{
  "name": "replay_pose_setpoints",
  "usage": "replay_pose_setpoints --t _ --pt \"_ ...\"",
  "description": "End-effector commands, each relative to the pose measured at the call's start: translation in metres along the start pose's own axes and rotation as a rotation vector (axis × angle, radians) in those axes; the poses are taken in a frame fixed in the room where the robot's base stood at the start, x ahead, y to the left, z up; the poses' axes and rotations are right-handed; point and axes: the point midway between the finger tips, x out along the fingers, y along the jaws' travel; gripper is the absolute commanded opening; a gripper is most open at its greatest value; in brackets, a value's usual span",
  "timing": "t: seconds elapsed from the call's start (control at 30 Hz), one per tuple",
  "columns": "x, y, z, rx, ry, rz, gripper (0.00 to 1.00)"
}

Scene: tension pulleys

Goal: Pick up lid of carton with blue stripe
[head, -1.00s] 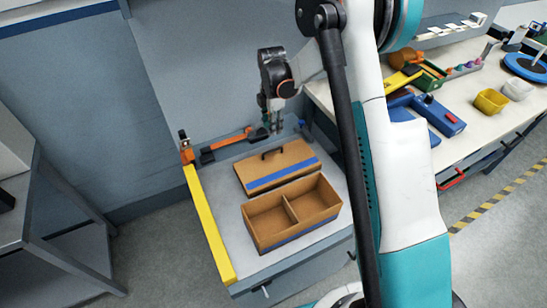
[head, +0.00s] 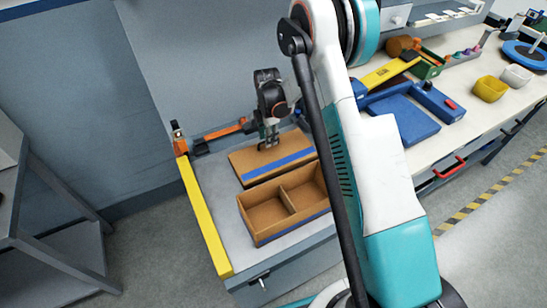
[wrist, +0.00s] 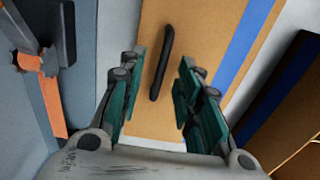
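The carton lid (head: 246,165) is a flat brown panel with a blue stripe and a dark handle. It lies on the grey bench top behind the open carton (head: 262,217), which has two compartments and a blue stripe on its side. In the wrist view the lid (wrist: 200,62) fills the middle, with its black bar handle (wrist: 162,65) running lengthwise. My gripper (head: 267,146) is over the lid at the handle. In the wrist view my gripper (wrist: 158,95) is open, with a green-padded finger on each side of the handle's near end. Contact cannot be told.
A yellow edge strip (head: 205,218) runs along the bench's left side. An orange and black clamp-like tool (head: 218,135) lies behind the lid, left of my gripper.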

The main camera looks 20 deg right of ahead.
Motion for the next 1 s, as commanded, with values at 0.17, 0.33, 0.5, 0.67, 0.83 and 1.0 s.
replay_pose_setpoints --t 0.17,0.33,0.5,0.67,0.83,1.0 --pt "0.0117 0.0 -0.0001 0.0 -0.001 0.0 0.32" --pt "0.0107 0.0 -0.0002 0.0 -0.001 0.0 0.25" --pt "0.0106 -0.0001 -0.0002 0.0 0.0 0.0 0.0" --pt "0.0105 -0.0001 -0.0002 0.0 0.0 0.0 0.0" --pt "0.0102 -0.0001 -0.0002 0.0 0.0 0.0 0.0" --pt "0.0028 -0.0001 -0.0002 0.0 0.0 0.0 0.0"
